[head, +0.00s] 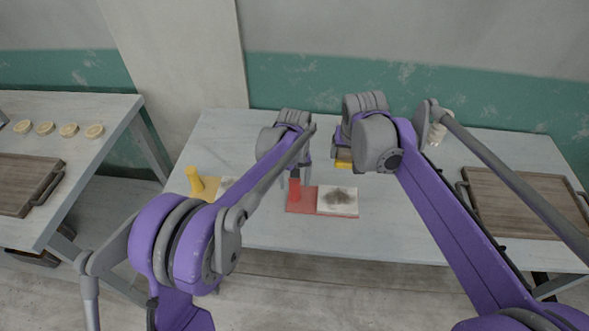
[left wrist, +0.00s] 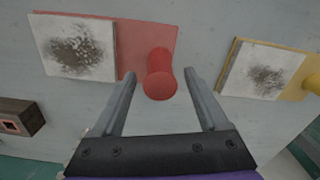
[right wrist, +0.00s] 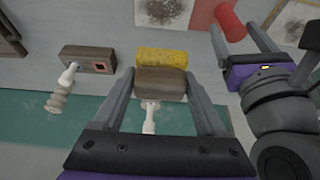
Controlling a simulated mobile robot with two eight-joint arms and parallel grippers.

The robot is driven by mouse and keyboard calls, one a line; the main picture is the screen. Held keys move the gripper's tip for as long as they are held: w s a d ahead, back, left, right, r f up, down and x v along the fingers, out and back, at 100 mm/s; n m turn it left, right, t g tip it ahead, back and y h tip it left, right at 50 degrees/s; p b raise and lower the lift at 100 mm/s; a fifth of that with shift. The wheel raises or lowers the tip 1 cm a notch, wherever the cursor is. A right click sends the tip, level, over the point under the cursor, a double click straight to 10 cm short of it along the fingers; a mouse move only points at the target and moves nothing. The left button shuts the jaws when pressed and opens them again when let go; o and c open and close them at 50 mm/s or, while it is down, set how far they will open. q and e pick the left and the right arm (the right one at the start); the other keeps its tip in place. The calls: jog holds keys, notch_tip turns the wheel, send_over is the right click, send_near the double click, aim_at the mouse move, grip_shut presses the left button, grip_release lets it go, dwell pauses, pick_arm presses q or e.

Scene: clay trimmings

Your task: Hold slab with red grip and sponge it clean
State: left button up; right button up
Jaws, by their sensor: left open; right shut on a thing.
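A red board (head: 300,203) carries an upright red grip (head: 294,189) and a pale slab (head: 338,200) with a dark smudge. My left gripper (left wrist: 161,76) is open, its fingers on either side of the red grip (left wrist: 159,78), with gaps visible in the left wrist view. The smudged slab (left wrist: 75,46) lies beside it. My right gripper (right wrist: 160,76) is shut on the sponge, a brown block (right wrist: 160,84) with a yellow sponge face (right wrist: 162,57). In the head view the yellow face (head: 343,164) shows beyond the red board; my arm hides much of the block.
A yellow grip (head: 194,179) on a yellow board, with another smudged slab (left wrist: 262,70), stands left. A wooden block with a red-edged socket (right wrist: 88,59) and a white-handled tool (right wrist: 60,92) are near the sponge. Wooden trays stand right (head: 520,205) and on the left table (head: 25,180).

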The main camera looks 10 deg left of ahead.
pick_arm(q)
jog(key=shift+f, duration=1.5)
grip_shut()
